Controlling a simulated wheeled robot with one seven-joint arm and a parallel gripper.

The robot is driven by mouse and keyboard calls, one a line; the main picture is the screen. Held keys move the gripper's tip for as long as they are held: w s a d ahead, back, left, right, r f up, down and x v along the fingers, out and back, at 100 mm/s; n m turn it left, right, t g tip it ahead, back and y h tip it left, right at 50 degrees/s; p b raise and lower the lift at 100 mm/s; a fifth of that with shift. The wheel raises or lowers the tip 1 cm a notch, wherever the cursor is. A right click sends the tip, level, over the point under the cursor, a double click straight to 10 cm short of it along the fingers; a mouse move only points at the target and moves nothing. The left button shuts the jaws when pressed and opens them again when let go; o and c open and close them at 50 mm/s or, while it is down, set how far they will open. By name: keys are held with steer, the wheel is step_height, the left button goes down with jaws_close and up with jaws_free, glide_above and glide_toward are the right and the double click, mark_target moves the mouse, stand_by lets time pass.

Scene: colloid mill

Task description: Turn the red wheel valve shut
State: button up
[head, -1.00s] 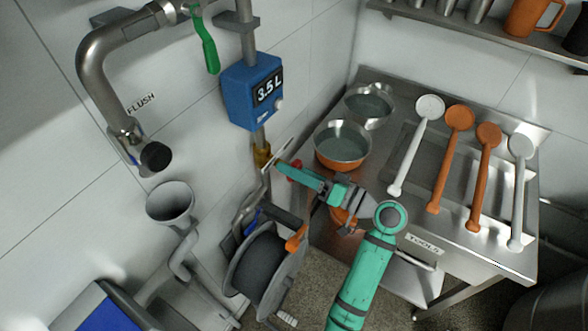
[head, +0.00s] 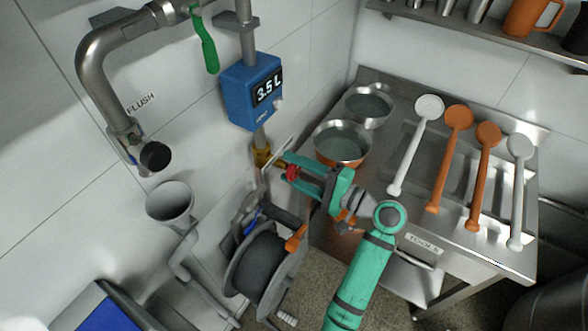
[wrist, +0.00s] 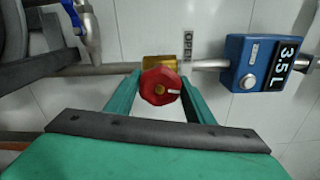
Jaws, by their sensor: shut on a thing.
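The red wheel valve (wrist: 160,87) sits on a brass body (wrist: 159,62) on the pipe, in the upper middle of the wrist view. In the head view the red wheel (head: 292,173) shows between the green fingertips, below the blue meter. My gripper (head: 288,172) is shut on the wheel, with one finger on each side of it. In the wrist view the fingers of my gripper (wrist: 160,91) flank the wheel's left and right edges. Part of the brass body is hidden behind the wheel.
The blue meter (head: 252,91) reads 3.5 L on the pipe above. A hose reel (head: 262,268) hangs below left of my arm. A steel table (head: 460,246) with pans and several ladles stands right. A grey funnel (head: 170,203) is on the wall.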

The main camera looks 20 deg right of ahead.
steer(key=m, duration=0.4)
steer(key=shift+s+m, duration=0.1)
steer(key=shift+m, duration=0.2)
steer(key=m, duration=0.3)
steer(key=shift+f+m, duration=0.1)
steer(key=shift+m, duration=0.2)
steer(key=m, duration=0.4)
steer(key=shift+d, duration=0.1)
steer(key=shift+m, duration=1.7)
steer(key=o, duration=1)
